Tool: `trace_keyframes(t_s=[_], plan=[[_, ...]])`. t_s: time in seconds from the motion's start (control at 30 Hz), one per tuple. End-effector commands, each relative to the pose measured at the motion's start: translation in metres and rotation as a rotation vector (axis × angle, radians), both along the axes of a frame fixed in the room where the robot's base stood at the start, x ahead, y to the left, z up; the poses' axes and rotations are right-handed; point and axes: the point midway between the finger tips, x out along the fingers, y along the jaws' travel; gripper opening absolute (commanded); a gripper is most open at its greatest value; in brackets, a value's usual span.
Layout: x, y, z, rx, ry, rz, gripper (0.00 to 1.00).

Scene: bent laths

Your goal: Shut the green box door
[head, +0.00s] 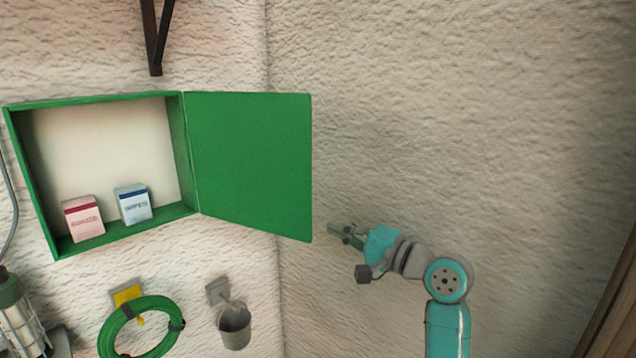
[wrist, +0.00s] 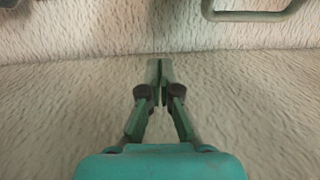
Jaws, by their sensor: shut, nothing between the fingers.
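The green box (head: 115,97) is fixed to the wall at the left in the head view, with its front open. Its green door (head: 250,165) is hinged on the box's right side and stands wide open, swung out to the right. My gripper (head: 334,228) is just right of the door's lower right corner, pointing left, and appears apart from it. In the wrist view my gripper (wrist: 159,68) has its fingers together with nothing between them. The door cannot be made out in the wrist view.
A red-and-white packet (head: 84,219) and a blue-and-white packet (head: 133,204) stand inside the box. Below hang a green hose coil (head: 108,335) and a grey cup (head: 234,328). A dark bracket (head: 154,40) is above. A lamp (head: 20,310) is at lower left.

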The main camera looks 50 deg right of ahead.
Motion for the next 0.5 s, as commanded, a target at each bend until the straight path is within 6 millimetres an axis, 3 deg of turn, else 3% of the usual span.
trace_keyframes(t_s=[0.03,0.2,0.3,0.5], plan=[[-0.005,-0.008,0.02,-0.005,-0.004,0.011,0.0],[-0.022,-0.022,0.068,-0.006,0.017,0.06,0.0],[-0.031,-0.026,0.087,-0.01,0.032,0.078,0.0],[-0.039,-0.029,0.103,-0.013,0.051,0.096,0.0]])
